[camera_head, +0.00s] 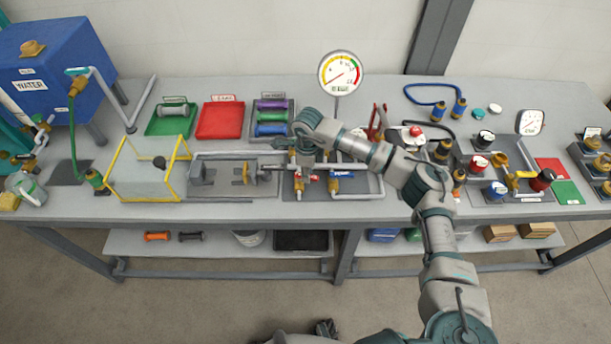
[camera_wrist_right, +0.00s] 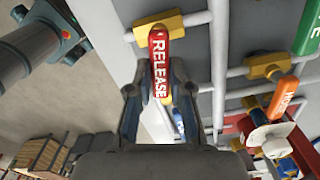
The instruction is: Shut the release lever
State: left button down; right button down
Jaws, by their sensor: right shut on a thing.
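The red release lever (camera_wrist_right: 158,62), marked RELEASE, shows in the right wrist view on a yellow valve body (camera_wrist_right: 176,22) set in white piping. My right gripper (camera_wrist_right: 160,88) has its two fingers on either side of the lever's lower end and is shut on it. There the arm and gripper hide most of the lever.
An orange lever (camera_wrist_right: 284,97) and a green lever (camera_wrist_right: 308,60) are close by in the wrist view. A dial gauge (camera_head: 340,73) stands behind the gripper. A yellow-framed clear guard (camera_head: 148,180) is to the left. Valves and hoses crowd the right.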

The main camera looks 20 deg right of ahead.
pick_arm(q)
jog(key=shift+w+d+r+b, duration=0.2)
jog(key=shift+w+r+b, duration=0.35)
jog(key=shift+w+r, duration=0.65)
pick_arm(e)
jog(key=shift+w+d+n, duration=0.1)
jog(key=shift+w+n, duration=0.1)
jog(key=shift+n, duration=0.55)
jog(key=shift+w+d+n, duration=0.1)
jog(key=shift+w+n, duration=0.05)
jog(key=shift+n, duration=0.6)
pick_arm(q)
jog(key=shift+f, duration=0.1)
pick_arm(e)
jog(key=c, duration=1.1)
grip_release()
jog(key=shift+o, duration=0.2)
pick_arm(q)
jog(key=shift+w+d, duration=0.1)
pick_arm(e)
jog(key=shift+d, duration=0.1)
notch_tip(320, 180, up, 12)
jog(key=shift+w+f, duration=0.1)
